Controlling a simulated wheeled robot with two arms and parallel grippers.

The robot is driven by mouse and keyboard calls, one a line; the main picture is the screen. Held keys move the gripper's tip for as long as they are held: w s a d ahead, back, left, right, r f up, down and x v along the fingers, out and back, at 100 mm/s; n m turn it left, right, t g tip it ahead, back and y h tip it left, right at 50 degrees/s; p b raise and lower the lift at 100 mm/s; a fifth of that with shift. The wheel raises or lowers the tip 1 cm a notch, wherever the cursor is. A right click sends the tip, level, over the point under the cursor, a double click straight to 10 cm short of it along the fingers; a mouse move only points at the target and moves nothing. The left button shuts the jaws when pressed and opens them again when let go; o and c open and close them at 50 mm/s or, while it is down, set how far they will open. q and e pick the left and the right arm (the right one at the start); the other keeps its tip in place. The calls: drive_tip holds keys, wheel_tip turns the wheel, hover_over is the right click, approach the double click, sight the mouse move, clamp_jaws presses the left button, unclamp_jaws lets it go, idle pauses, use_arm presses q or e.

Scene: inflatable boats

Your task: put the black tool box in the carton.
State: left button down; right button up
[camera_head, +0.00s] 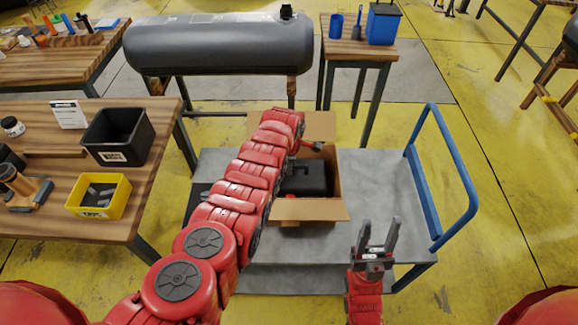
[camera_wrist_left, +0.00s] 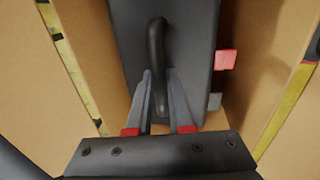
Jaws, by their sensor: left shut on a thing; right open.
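The black tool box (camera_head: 305,178) is inside the open carton (camera_head: 311,210), partly hidden by my left arm. My left gripper (camera_wrist_left: 158,98) is shut on the tool box's handle. Whether the box rests on the carton's floor cannot be told. My right gripper (camera_head: 375,240) is open and empty, in front of the carton to the right, over the cart's front edge.
The carton stands on a grey cart (camera_head: 375,185) with a blue handle (camera_head: 445,180). Its flaps are spread open. A wooden table (camera_head: 60,185) at left holds a black bin (camera_head: 118,135) and a yellow bin (camera_head: 99,196). The cart top right of the carton is clear.

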use_arm(q)
drive_tip(key=c, duration=0.8)
unclamp_jaws()
drive_tip(key=shift+r, duration=0.1)
drive_tip(key=shift+r+p, duration=0.65)
drive_tip(key=shift+p, duration=0.1)
drive_tip(key=shift+s+r+p, duration=0.2)
drive_tip(key=shift+r+p, duration=0.25)
drive_tip(key=shift+r, duration=0.85)
drive_tip(key=shift+s+r+b, duration=0.25)
drive_tip(key=shift+r+b, duration=0.1)
drive_tip(key=shift+r, duration=1.15)
drive_tip(key=shift+s+r+b, duration=0.3)
drive_tip(key=shift+r+b, duration=0.05)
drive_tip(key=shift+r, duration=1.2)
drive_tip(key=shift+s+r+b, duration=0.25)
drive_tip(key=shift+r+b, duration=0.1)
drive_tip(key=shift+r, duration=1.15)
drive_tip(key=shift+f, duration=0.1)
